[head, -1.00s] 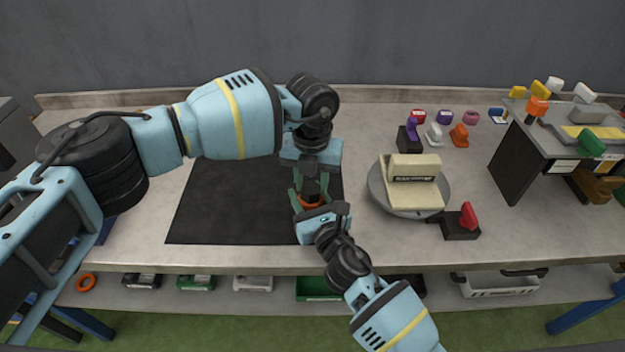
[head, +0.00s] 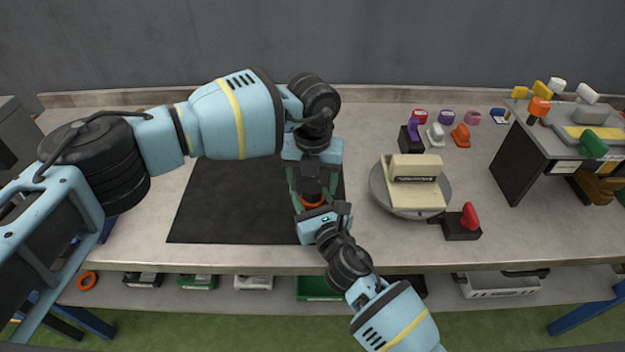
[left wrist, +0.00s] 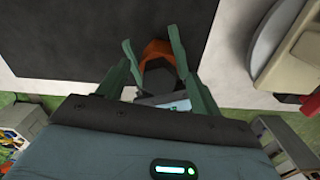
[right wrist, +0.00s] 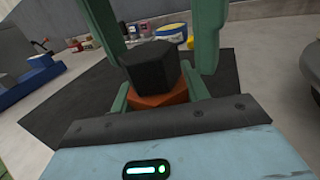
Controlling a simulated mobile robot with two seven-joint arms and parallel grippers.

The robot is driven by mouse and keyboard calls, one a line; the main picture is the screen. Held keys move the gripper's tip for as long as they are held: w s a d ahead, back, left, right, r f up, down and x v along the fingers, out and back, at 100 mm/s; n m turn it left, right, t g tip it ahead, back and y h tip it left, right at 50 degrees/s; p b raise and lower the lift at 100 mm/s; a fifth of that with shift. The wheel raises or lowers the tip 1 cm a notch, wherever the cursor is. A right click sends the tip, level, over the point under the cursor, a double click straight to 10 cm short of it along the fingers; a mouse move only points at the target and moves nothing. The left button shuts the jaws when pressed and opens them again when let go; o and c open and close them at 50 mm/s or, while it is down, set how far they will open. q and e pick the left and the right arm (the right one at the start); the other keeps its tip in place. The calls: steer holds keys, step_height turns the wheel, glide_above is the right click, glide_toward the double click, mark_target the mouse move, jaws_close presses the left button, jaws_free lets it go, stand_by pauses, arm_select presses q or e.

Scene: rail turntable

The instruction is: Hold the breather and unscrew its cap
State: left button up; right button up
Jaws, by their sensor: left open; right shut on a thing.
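The breather has an orange body (right wrist: 155,98) and a black six-sided cap (right wrist: 152,66) on top. It stands upright over the dark mat (head: 215,205), and its cap also shows in the head view (head: 313,186). My right gripper (right wrist: 158,96) is shut on the orange body from the front. My left gripper (left wrist: 150,40) comes down from above and is open, one finger on each side of the cap. In the right wrist view, its fingers hang left and right of the cap, with a gap visible on the right. The thread is hidden.
A round turntable (head: 378,190) with a beige block stands right of the mat. A black holder with a red piece (head: 462,222) lies near the front edge. Several coloured parts and a grey rack (head: 535,140) are farther right. The mat's left part is bare.

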arm_select(q)
steer(key=shift+r, duration=2.05)
steer(key=m, duration=0.6)
steer(key=shift+d, duration=0.15)
steer(key=m, duration=0.6)
steer(key=shift+s+d, duration=0.15)
steer(key=shift+s, duration=0.05)
